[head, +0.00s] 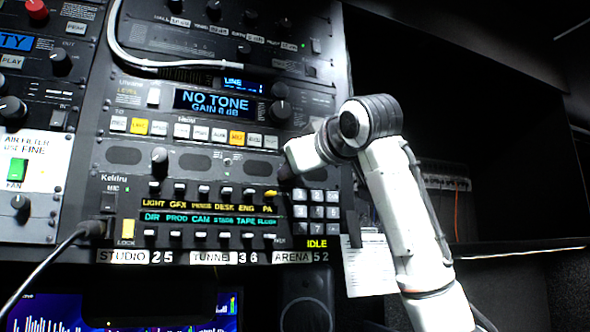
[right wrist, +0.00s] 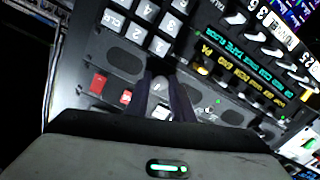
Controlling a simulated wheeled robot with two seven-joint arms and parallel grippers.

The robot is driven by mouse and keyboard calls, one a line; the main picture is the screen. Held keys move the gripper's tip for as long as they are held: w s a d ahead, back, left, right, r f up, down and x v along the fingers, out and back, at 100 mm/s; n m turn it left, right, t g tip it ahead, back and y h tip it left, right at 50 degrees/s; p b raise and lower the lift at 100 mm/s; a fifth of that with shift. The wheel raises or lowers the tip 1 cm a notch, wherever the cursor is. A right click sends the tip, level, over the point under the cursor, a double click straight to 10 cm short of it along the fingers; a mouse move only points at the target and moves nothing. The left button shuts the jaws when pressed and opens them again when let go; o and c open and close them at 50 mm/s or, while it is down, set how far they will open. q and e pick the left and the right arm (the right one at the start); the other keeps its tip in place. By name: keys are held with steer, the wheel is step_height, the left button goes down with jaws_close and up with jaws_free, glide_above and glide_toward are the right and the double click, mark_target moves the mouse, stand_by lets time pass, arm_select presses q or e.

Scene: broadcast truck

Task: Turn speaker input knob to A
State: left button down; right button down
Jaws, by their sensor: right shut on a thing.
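My right gripper (head: 287,168) reaches in from the right to the right end of the intercom panel (head: 110,178) in the head view, just above the keypad. In the right wrist view its two dark fingers (right wrist: 161,82) are shut around a small grey knob (right wrist: 160,88), which I take as the speaker input knob. The fingers cover the knob's sides, and the gripper hides it in the head view. I cannot read its pointer or the letters around it. My left gripper is not in view.
A keypad (head: 315,212) sits just below the gripper. Another knob (head: 159,156) is at the panel's left end, above rows of small levers (head: 203,188). A dark open bay (head: 480,140) lies right.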

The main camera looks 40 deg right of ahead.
steer(key=n, duration=1.1)
stand_by(0.6)
steer(key=shift+a, duration=0.1)
steer(key=c, duration=1.5)
jaws_free()
steer(key=shift+c, duration=0.2)
steer(key=b+v, duration=0.3)
steer(key=v, duration=0.7)
steer(key=shift+s, duration=0.15)
